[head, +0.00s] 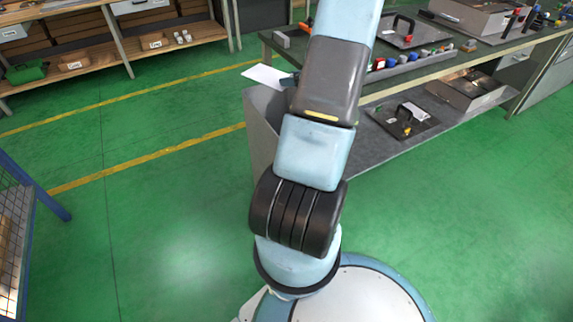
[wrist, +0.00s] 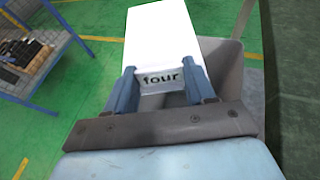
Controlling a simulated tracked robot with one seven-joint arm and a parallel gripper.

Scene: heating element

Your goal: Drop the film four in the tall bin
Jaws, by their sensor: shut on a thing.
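The film four is a flat white piece with "four" printed on its near end; it shows in the wrist view (wrist: 160,35) and in the head view (head: 264,75). My gripper (wrist: 160,76) is shut on that labelled end, one blue finger on each side. The film sticks out away from the fingers. The tall bin, grey and open-topped, shows in the head view (head: 262,135) and beside and below the film in the wrist view (wrist: 230,82). The film is above the bin's rim, and its far end appears to reach past it. My arm hides part of the bin.
A grey workbench (head: 420,62) with several small coloured items stands to the right, with a lower shelf (head: 375,140). Wooden shelving (head: 100,62) is at the back left. A blue-framed mesh rack (head: 20,215) stands at the left edge. Green floor is clear between.

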